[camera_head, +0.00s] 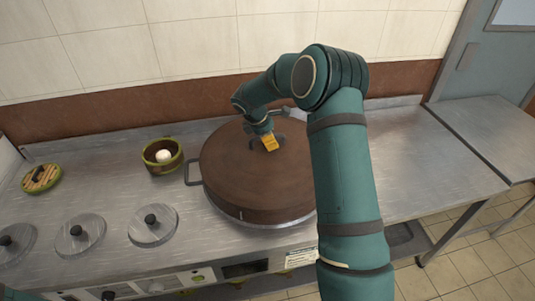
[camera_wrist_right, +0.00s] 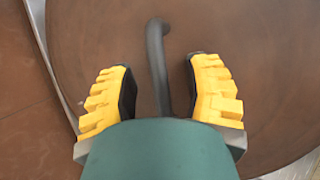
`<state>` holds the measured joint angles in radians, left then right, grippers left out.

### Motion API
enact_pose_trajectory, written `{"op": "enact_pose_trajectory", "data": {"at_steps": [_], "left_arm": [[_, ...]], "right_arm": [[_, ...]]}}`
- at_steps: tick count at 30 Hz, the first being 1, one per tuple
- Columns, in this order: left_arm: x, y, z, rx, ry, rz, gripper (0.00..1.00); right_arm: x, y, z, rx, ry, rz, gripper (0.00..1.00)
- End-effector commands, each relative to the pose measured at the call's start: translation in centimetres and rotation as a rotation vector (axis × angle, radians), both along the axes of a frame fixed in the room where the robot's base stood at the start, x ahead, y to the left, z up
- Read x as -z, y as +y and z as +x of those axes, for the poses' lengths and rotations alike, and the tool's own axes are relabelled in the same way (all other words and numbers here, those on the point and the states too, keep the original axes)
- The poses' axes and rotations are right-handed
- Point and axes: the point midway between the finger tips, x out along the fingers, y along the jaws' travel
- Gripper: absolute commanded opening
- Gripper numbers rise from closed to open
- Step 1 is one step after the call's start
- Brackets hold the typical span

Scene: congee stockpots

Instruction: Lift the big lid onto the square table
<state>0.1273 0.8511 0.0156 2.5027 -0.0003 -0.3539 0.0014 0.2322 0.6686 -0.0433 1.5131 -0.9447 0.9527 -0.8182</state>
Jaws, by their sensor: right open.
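The big lid (camera_head: 245,185) is a wide brown disc. It covers a large round stockpot set in the steel counter. Its dark bar handle also shows in the right wrist view (camera_wrist_right: 155,50), running between my two yellow fingers. My right gripper (camera_head: 272,142) is open over the lid's handle, with a finger on each side and a gap to the bar. In the right wrist view the fingers (camera_wrist_right: 163,70) stand apart, and the handle's near end is hidden behind my wrist. The square table (camera_head: 485,130) is a steel top at the far right. My left gripper is not in view.
Several small round lids (camera_head: 153,225) with black knobs lie on the counter's front left. A green-rimmed steamer (camera_head: 150,165) holds a white bun; a bamboo lid (camera_head: 42,178) lies left. The counter's right part (camera_head: 425,165) is bare. A tiled wall stands behind.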

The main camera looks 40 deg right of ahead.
Motion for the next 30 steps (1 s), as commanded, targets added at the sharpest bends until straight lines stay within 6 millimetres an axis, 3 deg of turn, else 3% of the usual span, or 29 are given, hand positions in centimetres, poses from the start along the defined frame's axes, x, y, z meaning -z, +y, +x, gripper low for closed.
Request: {"op": "enact_pose_trajectory", "data": {"at_steps": [16,17,21,30], "left_arm": [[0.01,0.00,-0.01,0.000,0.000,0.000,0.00],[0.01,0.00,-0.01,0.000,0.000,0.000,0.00],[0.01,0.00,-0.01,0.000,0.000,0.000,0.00],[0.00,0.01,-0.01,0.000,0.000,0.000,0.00]], "right_arm": [[0.40,0.01,-0.01,0.000,0.000,0.000,0.49],[0.41,0.02,0.00,0.000,0.000,0.000,0.45],[0.40,0.03,0.00,0.000,0.000,0.000,0.00],[0.25,0.00,0.06,0.000,-0.002,-0.001,0.00]]}}
